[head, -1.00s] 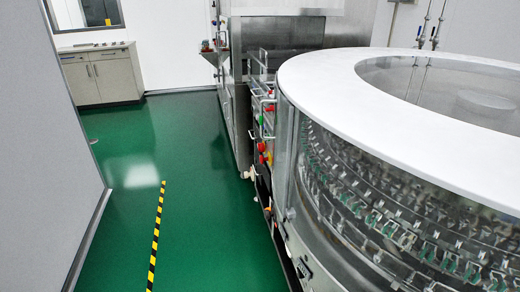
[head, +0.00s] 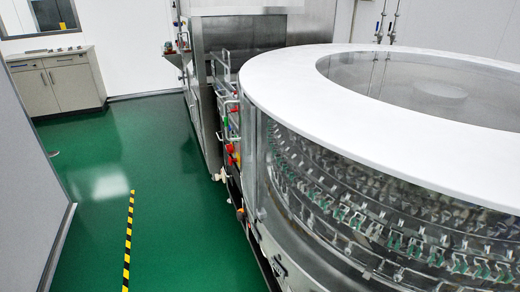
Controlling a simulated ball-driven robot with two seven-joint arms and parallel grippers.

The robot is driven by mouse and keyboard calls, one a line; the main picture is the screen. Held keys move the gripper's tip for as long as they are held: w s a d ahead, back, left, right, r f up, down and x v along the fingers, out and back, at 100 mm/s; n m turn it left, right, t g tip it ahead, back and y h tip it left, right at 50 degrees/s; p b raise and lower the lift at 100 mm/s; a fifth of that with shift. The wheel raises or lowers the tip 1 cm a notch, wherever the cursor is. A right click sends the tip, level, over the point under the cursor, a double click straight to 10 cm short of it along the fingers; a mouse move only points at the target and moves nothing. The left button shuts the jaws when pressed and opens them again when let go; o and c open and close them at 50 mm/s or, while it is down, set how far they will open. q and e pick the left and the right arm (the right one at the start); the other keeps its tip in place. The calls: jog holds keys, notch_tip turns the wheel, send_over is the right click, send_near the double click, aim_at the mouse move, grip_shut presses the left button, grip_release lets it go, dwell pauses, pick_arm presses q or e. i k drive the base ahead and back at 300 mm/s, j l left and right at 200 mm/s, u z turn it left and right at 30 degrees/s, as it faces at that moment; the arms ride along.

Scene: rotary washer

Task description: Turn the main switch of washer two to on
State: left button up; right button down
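A large rotary washer (head: 300,120) with a white ring-shaped top and clear curved side fills the right of the head view. Rows of small clips and green-tinted pieces show inside it. On its left side is a narrow panel (head: 231,140) seen edge-on, with red, yellow and green coloured parts. A main switch cannot be told apart there, and I see no label telling which washer this is. Neither of my grippers is in view.
Green floor (head: 160,200) lies open to the left, with a yellow-black stripe (head: 128,240) on it. A grey wall panel (head: 28,170) bounds the left. A cabinet (head: 55,82) stands at the back left. A steel machine (head: 240,35) stands behind the washer.

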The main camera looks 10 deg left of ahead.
aim_at(229, 148)
jog(key=i+j+z, duration=0.3)
jog(key=j+z, duration=0.35)
jog(key=i+j+z, duration=0.15)
jog(key=j+z, duration=0.15)
jog(key=j, duration=0.15)
